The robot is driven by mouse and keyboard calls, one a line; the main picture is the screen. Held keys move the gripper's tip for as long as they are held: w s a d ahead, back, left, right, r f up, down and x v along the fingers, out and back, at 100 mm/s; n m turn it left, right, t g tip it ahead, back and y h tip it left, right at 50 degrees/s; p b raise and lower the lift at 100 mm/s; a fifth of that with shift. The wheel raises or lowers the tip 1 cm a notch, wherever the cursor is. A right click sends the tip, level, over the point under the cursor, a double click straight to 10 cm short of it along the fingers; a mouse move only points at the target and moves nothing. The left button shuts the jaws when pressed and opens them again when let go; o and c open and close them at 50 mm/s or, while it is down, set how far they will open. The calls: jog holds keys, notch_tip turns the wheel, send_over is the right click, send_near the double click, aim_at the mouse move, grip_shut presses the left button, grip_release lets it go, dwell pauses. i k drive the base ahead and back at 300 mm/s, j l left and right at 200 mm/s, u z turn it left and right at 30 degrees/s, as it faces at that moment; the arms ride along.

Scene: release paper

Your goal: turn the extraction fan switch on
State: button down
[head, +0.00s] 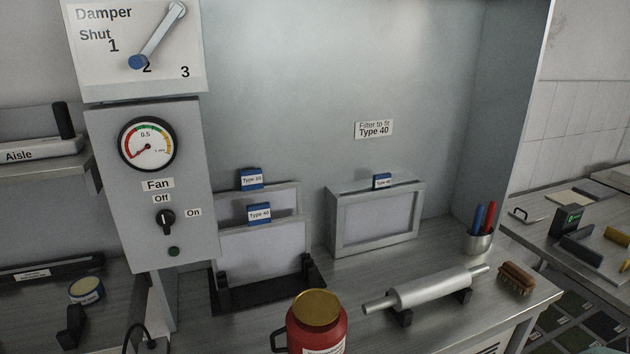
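The fan switch (166,221) is a black rotary knob on the grey control box (195,150) at the left in the head view. It stands about upright, in line with the "Off" label (161,198) above it. The "On" label (194,212) is to its right. Below the knob is a small dark green lamp or button (173,251), which looks unlit. The round gauge (148,144) above has its needle low, toward the lower left. My gripper is not in view.
A damper lever (160,35) hangs above, its blue end near 2. Framed filters (375,222) stand on the bench behind. A red canister (317,325), a metal roller (430,288), a brush (516,278) and a pen cup (477,241) occupy the bench. The space before the knob looks clear.

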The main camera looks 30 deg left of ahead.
aim_at(165, 219)
jog(key=u, duration=2.1)
jog(key=k+l+z, duration=0.1)
jog(key=z, duration=0.15)
jog(key=k+u, duration=0.35)
jog(key=i, duration=0.1)
